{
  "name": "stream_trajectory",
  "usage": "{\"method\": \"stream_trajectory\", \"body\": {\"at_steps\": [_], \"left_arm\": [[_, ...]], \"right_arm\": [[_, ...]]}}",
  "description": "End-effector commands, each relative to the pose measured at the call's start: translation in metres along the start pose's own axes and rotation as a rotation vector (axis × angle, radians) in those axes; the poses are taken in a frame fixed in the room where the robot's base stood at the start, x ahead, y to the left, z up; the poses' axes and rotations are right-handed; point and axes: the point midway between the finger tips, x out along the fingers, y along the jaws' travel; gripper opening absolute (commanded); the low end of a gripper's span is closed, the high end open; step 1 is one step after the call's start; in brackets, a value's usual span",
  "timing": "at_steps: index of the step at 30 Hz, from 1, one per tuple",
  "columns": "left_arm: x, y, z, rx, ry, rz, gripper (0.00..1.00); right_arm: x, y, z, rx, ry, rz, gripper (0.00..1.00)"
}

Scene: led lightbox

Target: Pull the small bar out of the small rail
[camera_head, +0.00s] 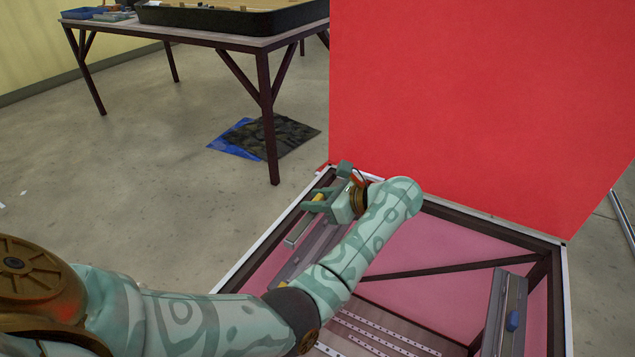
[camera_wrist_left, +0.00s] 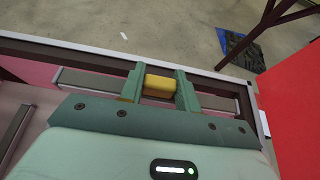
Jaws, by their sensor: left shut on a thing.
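My left gripper (camera_head: 324,193) is at the far left corner of the open frame. In the left wrist view its green fingers (camera_wrist_left: 160,88) are shut on a yellow block (camera_wrist_left: 158,86), which looks like the grip of the small grey bar (camera_wrist_left: 95,81). The bar runs crosswise under the fingers, sticking out on both sides. In the head view part of the bar (camera_head: 299,231) shows along the left side of the frame. A grey rail (camera_head: 318,246) lies beside it, partly behind my arm. I cannot tell whether bar and rail touch. My right gripper is not in view.
A large red panel (camera_head: 480,90) stands upright behind the frame (camera_head: 556,300). Another grey rail (camera_head: 493,312) with a blue piece (camera_head: 513,320) is at the right. A table (camera_head: 200,30) with a black tray stands behind left. The floor left of the frame is clear.

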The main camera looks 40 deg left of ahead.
Motion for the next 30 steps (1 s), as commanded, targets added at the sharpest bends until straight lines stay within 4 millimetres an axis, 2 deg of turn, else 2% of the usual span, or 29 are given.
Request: {"method": "stream_trajectory", "body": {"at_steps": [30], "left_arm": [[-0.025, 0.0, 0.051, -0.002, 0.0, -0.001, 0.07]], "right_arm": [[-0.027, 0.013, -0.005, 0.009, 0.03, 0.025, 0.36]]}}
